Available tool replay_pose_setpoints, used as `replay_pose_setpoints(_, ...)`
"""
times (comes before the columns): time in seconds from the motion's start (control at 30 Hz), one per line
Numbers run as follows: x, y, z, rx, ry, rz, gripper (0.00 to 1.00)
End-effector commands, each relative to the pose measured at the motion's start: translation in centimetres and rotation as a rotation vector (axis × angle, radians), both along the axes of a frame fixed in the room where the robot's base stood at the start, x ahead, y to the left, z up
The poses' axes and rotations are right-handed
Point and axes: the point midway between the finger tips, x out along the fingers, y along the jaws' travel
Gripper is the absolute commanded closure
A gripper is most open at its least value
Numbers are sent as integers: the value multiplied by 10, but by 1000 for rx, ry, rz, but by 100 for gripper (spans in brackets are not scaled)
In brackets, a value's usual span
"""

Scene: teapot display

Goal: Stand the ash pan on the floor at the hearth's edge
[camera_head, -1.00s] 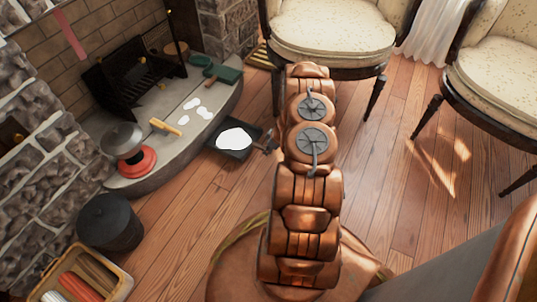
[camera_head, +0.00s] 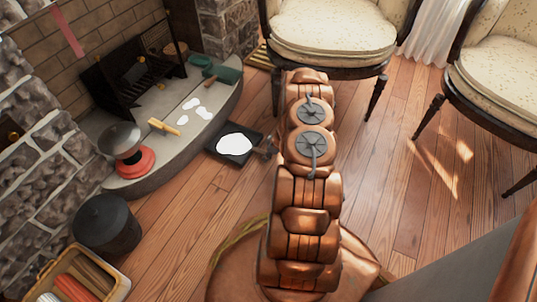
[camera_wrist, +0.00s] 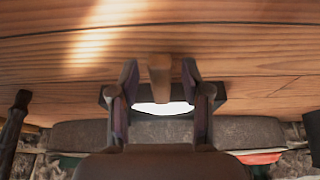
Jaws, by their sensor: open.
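The ash pan, a dark shallow tray (camera_head: 216,153) with white ash (camera_head: 234,145) in it, is on the wooden floor beside the curved front edge of the stone hearth (camera_head: 160,178). It looks level. My gripper (camera_head: 269,146) is at the pan's right end in the head view, partly hidden by my arm. In the wrist view my gripper (camera_wrist: 160,77) is open, with one finger on each side of the pan's brown handle (camera_wrist: 160,72). The pan's dark rim (camera_wrist: 225,97) shows behind the fingers, and the grey hearth edge (camera_wrist: 235,130) lies just beyond it.
White ash patches (camera_head: 196,110), a small brush (camera_head: 163,127) and a red-based pot (camera_head: 127,160) are on the hearth. A black bucket (camera_head: 106,226) and a log basket (camera_head: 75,282) stand at lower left. Chairs (camera_head: 335,40) stand behind. Floor (camera_head: 375,190) right of my arm is clear.

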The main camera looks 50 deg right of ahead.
Motion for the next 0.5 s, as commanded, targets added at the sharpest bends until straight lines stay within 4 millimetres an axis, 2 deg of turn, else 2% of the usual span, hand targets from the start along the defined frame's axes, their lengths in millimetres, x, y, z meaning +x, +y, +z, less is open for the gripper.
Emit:
replay_pose_setpoints(0.27,-2,-1,8,-1,0,-1,53)
replay_pose_setpoints(0.5,-12,-5,37,-1,-1,-2,53)
